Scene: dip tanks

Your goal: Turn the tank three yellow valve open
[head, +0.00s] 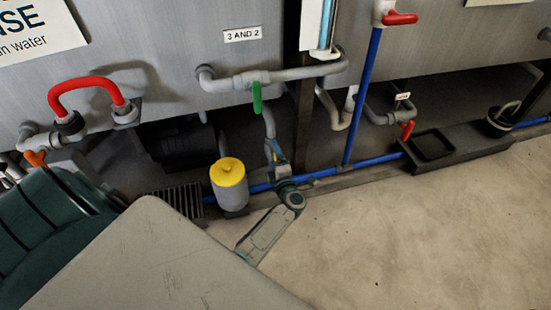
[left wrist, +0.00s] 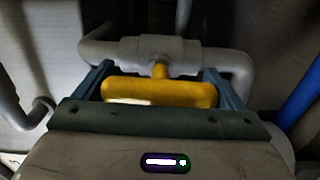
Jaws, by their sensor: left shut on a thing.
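A yellow valve handle (left wrist: 160,92) lies crosswise between the two fingers of my left gripper (left wrist: 158,84) in the left wrist view. The gripper is shut on it, with a finger at each end. A short yellow stem joins the handle to a grey pipe fitting (left wrist: 155,50) behind it. The yellow handle cannot be made out there. My right gripper is not in view.
A green-handled valve (head: 257,98) sits on the pipe just above my left gripper. A yellow-topped canister (head: 229,183) stands to its left. Blue pipe (head: 362,95) runs down and along the floor. Red-handled valves (head: 400,18) are at the right. Bare floor (head: 430,240) lies at the lower right.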

